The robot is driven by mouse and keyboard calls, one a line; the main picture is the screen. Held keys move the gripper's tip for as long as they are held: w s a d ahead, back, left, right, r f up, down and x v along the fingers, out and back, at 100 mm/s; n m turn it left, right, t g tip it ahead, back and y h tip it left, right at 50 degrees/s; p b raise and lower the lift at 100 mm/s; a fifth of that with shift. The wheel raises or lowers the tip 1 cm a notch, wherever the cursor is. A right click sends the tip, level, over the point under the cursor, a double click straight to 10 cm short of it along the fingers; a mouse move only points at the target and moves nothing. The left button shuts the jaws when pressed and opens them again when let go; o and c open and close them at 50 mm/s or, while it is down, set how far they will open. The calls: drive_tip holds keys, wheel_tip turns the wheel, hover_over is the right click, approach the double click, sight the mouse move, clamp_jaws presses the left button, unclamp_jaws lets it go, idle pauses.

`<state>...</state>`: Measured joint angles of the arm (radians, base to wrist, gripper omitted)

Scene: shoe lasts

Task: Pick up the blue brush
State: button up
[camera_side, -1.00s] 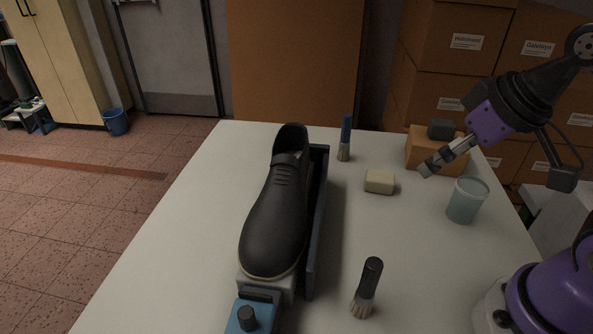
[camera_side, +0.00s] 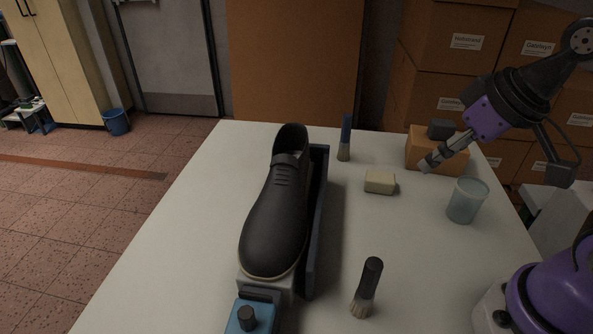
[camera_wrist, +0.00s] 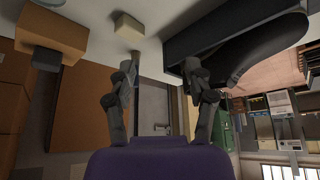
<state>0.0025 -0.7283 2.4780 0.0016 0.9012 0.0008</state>
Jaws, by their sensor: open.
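The blue brush (camera_side: 346,138) stands upright, bristles down, at the far side of the white table in the side view, just right of the shoe's holder. My gripper (camera_side: 427,164) is in the air to the right of the brush, clearly apart from it. In the wrist view my gripper (camera_wrist: 160,75) shows two spread fingers with nothing between them.
A pale block (camera_side: 380,181), a cup (camera_side: 467,201), an orange box (camera_side: 425,152) and a black-handled brush (camera_side: 368,285) are also on the table (camera_side: 180,240). The left table area is clear.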

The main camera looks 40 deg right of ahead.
drive_tip(key=w+d+r+m, duration=0.1)
drive_tip(key=w+d+r, duration=0.15)
drive_tip(key=w, duration=0.55)
drive_tip(key=m+g+h, duration=0.1)
drive_tip(key=m, duration=0.1)
hover_over(345, 141)
drive_tip(key=s, duration=0.1)
drive_tip(key=f, duration=0.5)
drive_tip(key=d+f, duration=0.1)
drive_tip(key=f, duration=0.2)
drive_tip(key=shift+f, duration=0.15)
drive_tip(key=x, duration=0.6)
drive_tip(key=shift+s+a+f, duration=0.1)
drive_tip(key=shift+s+a, duration=0.15)
drive_tip(key=shift+a, duration=0.1)
clamp_jaws()
